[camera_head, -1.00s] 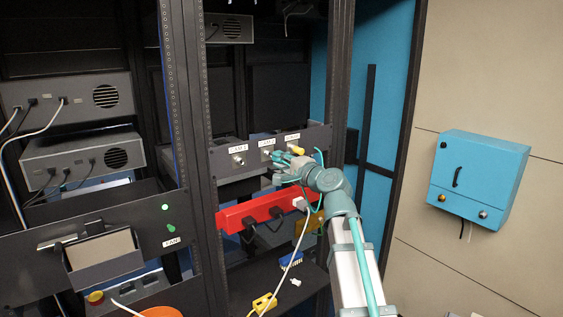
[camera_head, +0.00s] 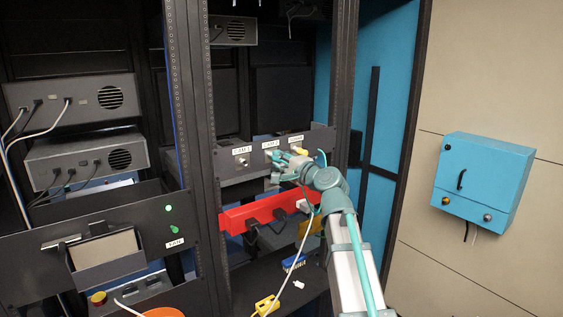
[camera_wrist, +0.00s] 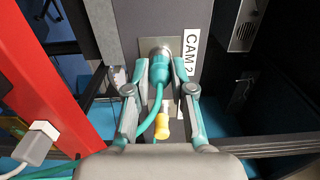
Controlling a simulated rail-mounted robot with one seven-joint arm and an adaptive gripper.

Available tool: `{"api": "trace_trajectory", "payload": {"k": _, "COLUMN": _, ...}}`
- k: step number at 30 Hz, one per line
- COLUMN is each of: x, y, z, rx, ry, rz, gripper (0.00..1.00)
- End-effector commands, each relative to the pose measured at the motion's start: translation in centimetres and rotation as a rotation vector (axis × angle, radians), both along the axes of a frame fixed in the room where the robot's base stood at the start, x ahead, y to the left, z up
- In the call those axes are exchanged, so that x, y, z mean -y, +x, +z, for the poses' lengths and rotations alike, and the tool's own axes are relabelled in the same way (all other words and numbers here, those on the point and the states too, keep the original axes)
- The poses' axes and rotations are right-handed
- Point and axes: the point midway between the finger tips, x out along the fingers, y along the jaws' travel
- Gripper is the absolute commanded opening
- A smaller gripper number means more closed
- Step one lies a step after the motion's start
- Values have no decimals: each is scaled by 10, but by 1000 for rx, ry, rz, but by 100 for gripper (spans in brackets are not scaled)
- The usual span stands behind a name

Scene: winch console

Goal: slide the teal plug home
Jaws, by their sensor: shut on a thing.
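The teal plug (camera_wrist: 160,70) sits between the two fingers of my gripper (camera_wrist: 159,75), which is shut on it. The plug points at the metal socket (camera_wrist: 158,49) beside the CAM 2 label (camera_wrist: 190,54). Its front end meets or nearly meets the socket; how deep it sits is hidden. A teal cable (camera_wrist: 153,124) curves back from the plug. In the head view my gripper (camera_head: 282,159) is at the middle socket of the labelled panel, and its fingers largely cover the plug.
A yellow plug (camera_head: 304,151) is at the right-hand socket, close to my gripper. The CAM 1 socket (camera_head: 242,161) is bare. A red power strip (camera_head: 262,211) with black and white plugs runs just below. A rack post (camera_head: 343,90) stands to the right.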

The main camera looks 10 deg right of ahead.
Motion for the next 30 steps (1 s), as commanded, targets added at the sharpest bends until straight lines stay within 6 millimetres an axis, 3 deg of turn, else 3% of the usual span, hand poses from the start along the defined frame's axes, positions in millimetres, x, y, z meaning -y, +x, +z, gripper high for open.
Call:
{"api": "trace_trajectory", "payload": {"k": 1, "x": 0, "y": 1, "z": 0, "rx": 0, "ry": 0, "rz": 0, "gripper": 26}}
{"api": "trace_trajectory", "payload": {"k": 6, "x": 0, "y": 0, "z": 0, "rx": 0, "ry": 0, "rz": 0, "gripper": 52}}
{"api": "trace_trajectory", "payload": {"k": 19, "x": 3, "y": -8, "z": 0, "rx": 0, "ry": -1, "rz": 0, "gripper": 52}}
{"api": "trace_trajectory", "payload": {"k": 30, "x": 29, "y": -67, "z": -1, "rx": 1, "ry": 0, "rz": -2, "gripper": 52}}
